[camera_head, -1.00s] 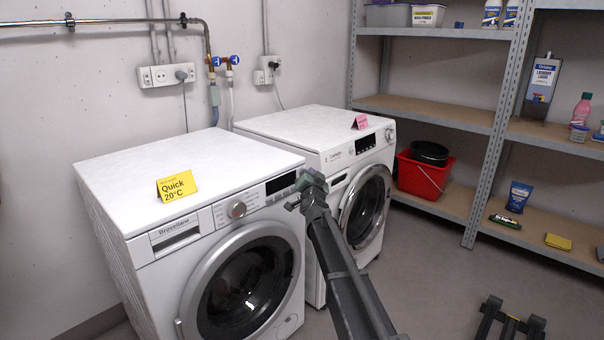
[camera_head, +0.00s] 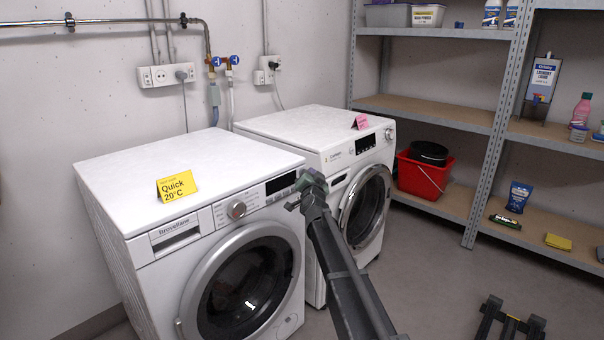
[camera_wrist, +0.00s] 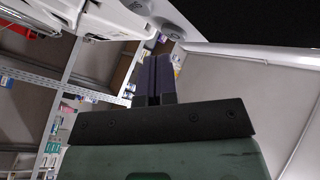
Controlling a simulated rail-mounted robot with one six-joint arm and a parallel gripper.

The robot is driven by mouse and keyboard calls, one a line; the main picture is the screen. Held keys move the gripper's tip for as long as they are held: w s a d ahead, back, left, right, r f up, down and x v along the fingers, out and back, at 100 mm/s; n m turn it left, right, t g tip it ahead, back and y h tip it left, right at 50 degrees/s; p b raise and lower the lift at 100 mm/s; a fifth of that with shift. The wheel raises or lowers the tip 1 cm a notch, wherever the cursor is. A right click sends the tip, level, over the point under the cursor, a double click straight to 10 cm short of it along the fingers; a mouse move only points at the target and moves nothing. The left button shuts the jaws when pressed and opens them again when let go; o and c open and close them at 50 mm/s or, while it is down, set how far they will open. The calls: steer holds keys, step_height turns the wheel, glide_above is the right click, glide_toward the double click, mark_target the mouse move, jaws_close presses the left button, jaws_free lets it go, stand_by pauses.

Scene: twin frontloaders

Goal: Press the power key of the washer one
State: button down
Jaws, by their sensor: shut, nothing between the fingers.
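The front washer (camera_head: 130,195), at left, has a yellow "Quick 20°C" card (camera_head: 177,186) on top. The second washer (camera_head: 262,122) stands behind to the right, with a pink card (camera_head: 360,122). No label shows which one is washer one. My gripper (camera_head: 298,197) is at the right end of the front washer's panel, covering the keys there. In the wrist view my gripper's fingers (camera_wrist: 155,78) are shut and empty, pointing at a white panel edge. Contact with a key cannot be told.
Metal shelves (camera_head: 440,112) stand at the right, with a red bucket (camera_head: 424,176) on a low board. A wall pipe (camera_head: 130,21) and sockets (camera_head: 168,75) are behind the washers. The grey floor (camera_head: 440,280) in front of the shelves is mostly clear.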

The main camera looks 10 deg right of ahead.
stand_by(0.6)
steer(key=shift+w+a, duration=0.3)
steer(key=shift+w, duration=0.05)
steer(key=shift+w+a, duration=0.1)
stand_by(0.4)
steer(key=shift+s+d, duration=0.35)
steer(key=shift+s, duration=0.1)
steer(key=shift+s+d, duration=0.1)
steer(key=shift+s+d, duration=1.9)
steer(key=shift+s, duration=0.3)
steer(key=shift+s+d, duration=0.3)
steer(key=shift+s, duration=0.1)
